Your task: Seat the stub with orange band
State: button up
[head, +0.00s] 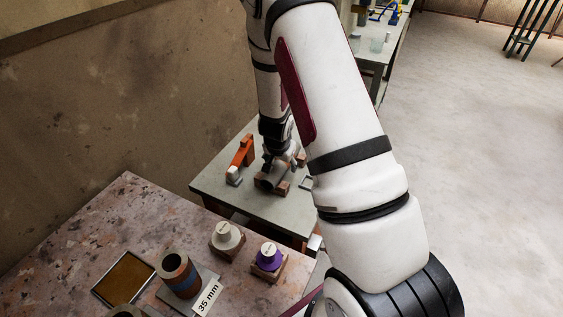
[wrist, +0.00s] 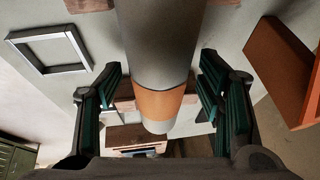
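The stub with the orange band (wrist: 160,103) is a grey cylinder, shown large in the wrist view. In the head view, a dark grey pipe piece (head: 266,183) lies on reddish-brown blocks on the far grey table, under my gripper (head: 277,160). In the wrist view, my gripper (wrist: 161,85) is open. Its green-padded fingers stand on either side of the stub, with visible gaps. A grey pipe with blue and orange bands (head: 180,274) stands upright on a plate by a "35 mm" label (head: 208,298) on the near table.
An orange piece with a pale foot (head: 241,158) stands left of my gripper. A square metal frame (wrist: 50,50) lies left in the wrist view.

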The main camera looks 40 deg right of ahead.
jog(key=v, duration=1.2)
dwell(0.3)
jog(key=s+a+r+n+y, duration=0.3)
jog(key=s+a+r, duration=0.1)
jog(key=a+r, duration=0.35)
jog(key=s+a+r+n+y, duration=0.2)
jog(key=s+a+r+n, duration=0.25)
jog(key=a+r, duration=0.3)
jog(key=s+r+n, duration=0.2)
jog(key=s+r, duration=0.2)
jog(key=s, duration=0.4)
jog(key=s+r+n+h+p, duration=0.1)
jog(key=s+r+n, duration=0.2)
jog(key=s, duration=0.6)
jog(key=shift+a+r+t+h, duration=0.3)
jog(key=shift+r+t, duration=0.1)
jog(key=shift+r, duration=0.2)
